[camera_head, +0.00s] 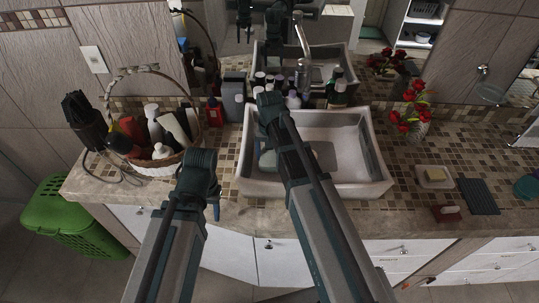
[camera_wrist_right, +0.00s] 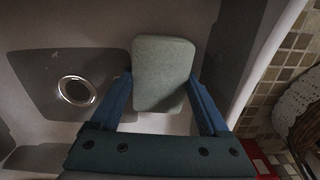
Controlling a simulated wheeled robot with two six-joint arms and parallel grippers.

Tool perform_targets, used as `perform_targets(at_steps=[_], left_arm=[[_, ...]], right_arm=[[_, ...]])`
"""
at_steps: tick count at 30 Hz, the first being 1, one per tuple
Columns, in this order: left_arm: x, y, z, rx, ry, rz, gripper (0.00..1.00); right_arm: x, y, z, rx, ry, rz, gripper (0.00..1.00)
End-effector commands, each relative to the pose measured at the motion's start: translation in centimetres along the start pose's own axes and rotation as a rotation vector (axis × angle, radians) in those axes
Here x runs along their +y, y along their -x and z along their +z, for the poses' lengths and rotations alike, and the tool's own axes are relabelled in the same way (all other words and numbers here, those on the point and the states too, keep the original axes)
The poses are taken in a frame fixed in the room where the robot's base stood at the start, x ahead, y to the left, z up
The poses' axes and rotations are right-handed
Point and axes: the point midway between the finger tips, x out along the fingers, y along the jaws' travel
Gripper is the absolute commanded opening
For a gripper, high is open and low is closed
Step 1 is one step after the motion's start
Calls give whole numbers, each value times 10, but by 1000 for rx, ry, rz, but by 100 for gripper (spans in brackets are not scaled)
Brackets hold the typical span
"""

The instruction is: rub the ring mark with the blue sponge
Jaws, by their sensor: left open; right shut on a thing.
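The blue sponge (camera_wrist_right: 163,72), pale grey-green in this light, is between the two blue fingers of my right gripper (camera_wrist_right: 160,84) in the right wrist view. The gripper is shut on it. In the head view my right arm reaches over the white sink (camera_head: 352,160), and its forearm hides much of the gripper and sponge. The sponge is over the basin; I cannot tell whether it touches the surface. My left gripper (camera_head: 215,208) is open and empty in front of the counter, left of the sink. I cannot make out the ring mark in either view.
A round drain (camera_wrist_right: 76,90) lies left of the sponge. The faucet (camera_head: 303,45) and several bottles stand behind the sink. A wicker basket (camera_head: 160,166) of bottles is at left. A flower vase (camera_head: 417,128) and soap dish (camera_head: 434,178) are at right.

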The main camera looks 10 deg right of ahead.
Motion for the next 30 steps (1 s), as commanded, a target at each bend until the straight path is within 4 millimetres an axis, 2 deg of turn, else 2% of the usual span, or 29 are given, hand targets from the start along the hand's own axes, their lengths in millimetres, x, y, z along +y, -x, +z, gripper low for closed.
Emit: perform_targets(at_steps=[1,12,24,30], left_arm=[[-1,11,1,0,0,0,50],[-4,45,3,0,0,0,50],[-4,46,3,0,0,0,50],[-6,59,4,0,0,0,50]], right_arm=[[0,11,0,0,0,0,35],[0,45,0,0,0,1,35],[0,47,0,0,0,1,35],[0,60,0,0,0,1,35]])
